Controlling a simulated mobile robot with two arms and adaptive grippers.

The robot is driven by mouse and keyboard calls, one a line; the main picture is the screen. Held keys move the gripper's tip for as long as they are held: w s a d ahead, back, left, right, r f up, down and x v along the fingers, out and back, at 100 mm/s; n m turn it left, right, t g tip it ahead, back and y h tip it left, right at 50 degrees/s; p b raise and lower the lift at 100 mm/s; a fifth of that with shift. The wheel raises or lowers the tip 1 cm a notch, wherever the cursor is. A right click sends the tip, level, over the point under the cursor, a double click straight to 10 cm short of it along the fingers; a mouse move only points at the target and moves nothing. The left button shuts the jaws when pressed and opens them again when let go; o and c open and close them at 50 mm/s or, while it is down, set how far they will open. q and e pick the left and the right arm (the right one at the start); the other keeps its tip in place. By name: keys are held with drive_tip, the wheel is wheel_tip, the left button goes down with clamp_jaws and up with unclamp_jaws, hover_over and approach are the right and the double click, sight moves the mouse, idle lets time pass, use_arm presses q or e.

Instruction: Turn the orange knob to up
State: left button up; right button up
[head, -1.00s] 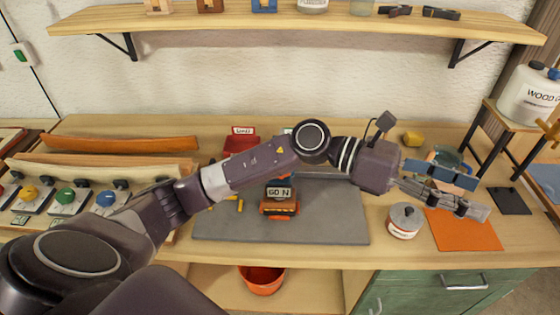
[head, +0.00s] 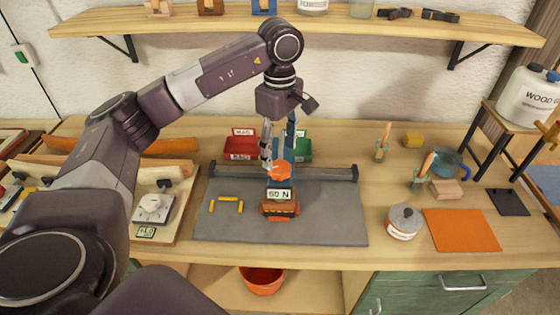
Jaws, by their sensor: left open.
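An orange rounded piece (head: 280,171) shows on the grey mat behind a "60 N" sign; it looks like the orange knob, but its pointing direction is too small to tell. My left gripper (head: 278,158) comes down from above with its fingers at this piece, one grey finger on the left and one blue finger on the right. It is open, and I cannot tell whether the fingers touch the piece. The sign (head: 279,195) stands on an orange-brown block (head: 280,209). My right gripper is not in view.
A grey mat (head: 330,215) with a dark rear bar carries small yellow pieces (head: 229,198). Red (head: 239,149) and green (head: 304,147) bins stand behind. A can (head: 404,222) stands right of the mat.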

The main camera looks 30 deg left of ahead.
sight(280, 166)
use_arm(q)
wheel_tip(280, 166, down, 4)
drive_tip(key=shift+r+p, duration=0.1)
drive_tip(key=shift+p, duration=0.45)
drive_tip(key=shift+f, duration=0.55)
drive_tip(key=c, duration=1.2)
drive_tip(key=shift+o, duration=0.2)
